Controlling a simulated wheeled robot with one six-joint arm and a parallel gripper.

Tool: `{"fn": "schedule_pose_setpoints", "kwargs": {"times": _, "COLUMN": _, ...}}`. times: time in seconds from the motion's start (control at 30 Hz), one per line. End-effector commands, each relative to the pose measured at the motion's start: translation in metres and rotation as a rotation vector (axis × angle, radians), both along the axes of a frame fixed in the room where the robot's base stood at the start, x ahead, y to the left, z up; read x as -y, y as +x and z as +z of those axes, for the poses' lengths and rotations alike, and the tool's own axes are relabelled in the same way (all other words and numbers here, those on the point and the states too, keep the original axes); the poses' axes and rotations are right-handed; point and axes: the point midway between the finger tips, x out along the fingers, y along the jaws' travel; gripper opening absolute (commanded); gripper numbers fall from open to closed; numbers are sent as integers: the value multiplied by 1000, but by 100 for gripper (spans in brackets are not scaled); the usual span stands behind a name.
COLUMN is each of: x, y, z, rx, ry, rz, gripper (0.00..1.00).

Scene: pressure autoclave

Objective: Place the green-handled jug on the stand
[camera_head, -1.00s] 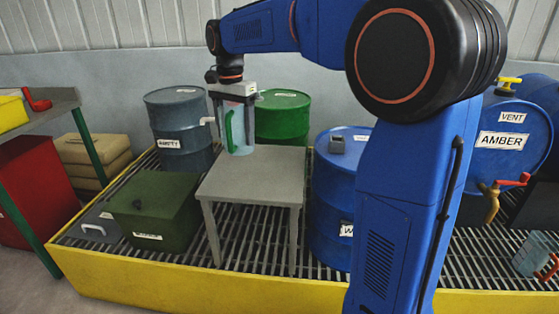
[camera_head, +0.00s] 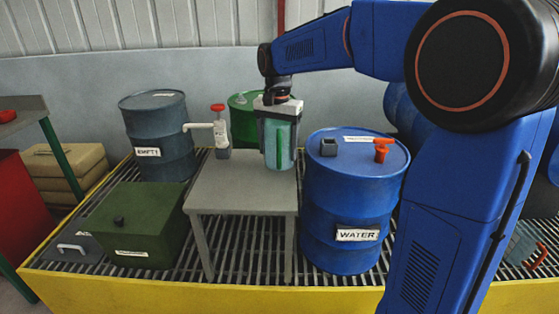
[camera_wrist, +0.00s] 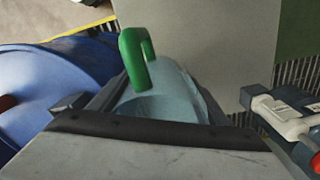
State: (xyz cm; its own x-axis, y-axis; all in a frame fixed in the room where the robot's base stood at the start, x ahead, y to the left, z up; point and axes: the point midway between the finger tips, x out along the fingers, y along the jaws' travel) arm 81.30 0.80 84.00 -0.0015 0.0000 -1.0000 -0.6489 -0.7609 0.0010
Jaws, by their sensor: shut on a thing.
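The green-handled jug (camera_head: 288,158) is pale, translucent blue and upright. In the head view it shows at the back right corner of the grey stand (camera_head: 225,199). I cannot tell whether its base touches the stand top. My gripper (camera_head: 278,106) is above the jug and shut on its upper part. In the wrist view the jug (camera_wrist: 165,100) sits between the jaws, with its green handle toward the stand top (camera_wrist: 210,30). Its lower part is hidden there.
A blue WATER drum (camera_head: 345,225) stands close on the right of the stand. A white pump with a red knob (camera_head: 219,132) is at the stand's back left. Behind are a grey EMPTY drum (camera_head: 158,125) and a green drum (camera_head: 241,128). A green box (camera_head: 135,220) is left.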

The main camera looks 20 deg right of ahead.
Motion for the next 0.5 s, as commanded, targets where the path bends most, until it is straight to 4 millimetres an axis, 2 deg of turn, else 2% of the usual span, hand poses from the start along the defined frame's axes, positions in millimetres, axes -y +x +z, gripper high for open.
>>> {"fn": "schedule_pose_setpoints", "kwargs": {"times": 0.17, "x": 0, "y": 0, "z": -10, "rx": -1, "ry": 0, "rz": 0, "gripper": 46}}
{"fn": "schedule_pose_setpoints", "kwargs": {"times": 0.4, "x": 0, "y": 0, "z": -39, "rx": 0, "ry": 0, "rz": 0, "gripper": 46}}
{"fn": "schedule_pose_setpoints", "kwargs": {"times": 0.5, "x": 0, "y": 0, "z": -41, "rx": 1, "ry": 0, "rz": -1, "gripper": 46}}
